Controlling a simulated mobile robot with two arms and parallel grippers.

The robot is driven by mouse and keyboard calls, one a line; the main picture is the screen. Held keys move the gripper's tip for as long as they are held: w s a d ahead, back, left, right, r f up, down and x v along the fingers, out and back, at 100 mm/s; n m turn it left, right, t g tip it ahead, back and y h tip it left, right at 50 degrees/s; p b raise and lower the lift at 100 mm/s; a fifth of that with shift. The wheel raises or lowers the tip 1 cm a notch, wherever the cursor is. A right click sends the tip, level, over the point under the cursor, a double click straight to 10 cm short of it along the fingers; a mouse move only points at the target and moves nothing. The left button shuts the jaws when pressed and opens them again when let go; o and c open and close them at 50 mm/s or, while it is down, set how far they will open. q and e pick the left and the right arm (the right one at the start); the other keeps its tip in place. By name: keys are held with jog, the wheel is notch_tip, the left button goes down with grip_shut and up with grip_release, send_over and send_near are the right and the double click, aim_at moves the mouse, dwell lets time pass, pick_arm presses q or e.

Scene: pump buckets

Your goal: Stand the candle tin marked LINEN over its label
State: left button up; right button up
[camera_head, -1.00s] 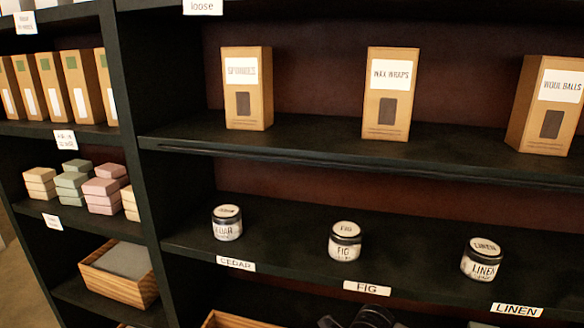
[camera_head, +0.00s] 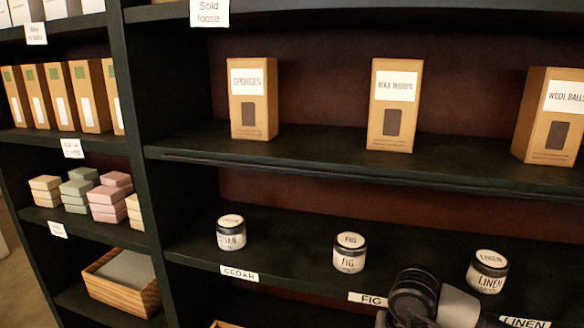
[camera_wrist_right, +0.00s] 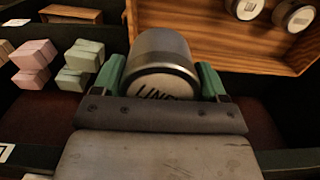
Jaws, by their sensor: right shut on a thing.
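My right gripper (camera_wrist_right: 162,88) is shut on a candle tin (camera_wrist_right: 160,48) in the right wrist view. Its pale round end faces the camera and reads "LIN…", the rest hidden by the gripper. Green fingertips press its two sides. In the head view my right wrist (camera_head: 425,297) shows at the bottom, in front of the shelf edge; I cannot make out the held tin there. Another LINEN tin (camera_head: 487,272) stands upright on the shelf, behind the LINEN label (camera_head: 524,322) on the shelf edge. My left gripper is not in view.
A CEDAR tin (camera_head: 231,232) and a FIG tin (camera_head: 350,253) stand on the same shelf, behind their labels. Bare shelf lies between the tins. The shelf above (camera_head: 320,157) holds boxes. In the wrist view a wooden crate (camera_wrist_right: 220,38) holds tins, with soap blocks (camera_wrist_right: 85,62) at left.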

jog(key=n, duration=0.1)
jog(key=r+n, duration=0.1)
jog(key=n, duration=0.1)
jog(key=shift+s+d+r, duration=0.1)
jog(key=shift+d+r, duration=0.15)
jog(key=shift+d, duration=0.05)
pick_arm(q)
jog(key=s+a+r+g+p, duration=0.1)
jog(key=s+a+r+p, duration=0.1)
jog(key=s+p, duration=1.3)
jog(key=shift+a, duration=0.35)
pick_arm(e)
jog(key=s+r, duration=0.8)
jog(key=r, duration=0.4)
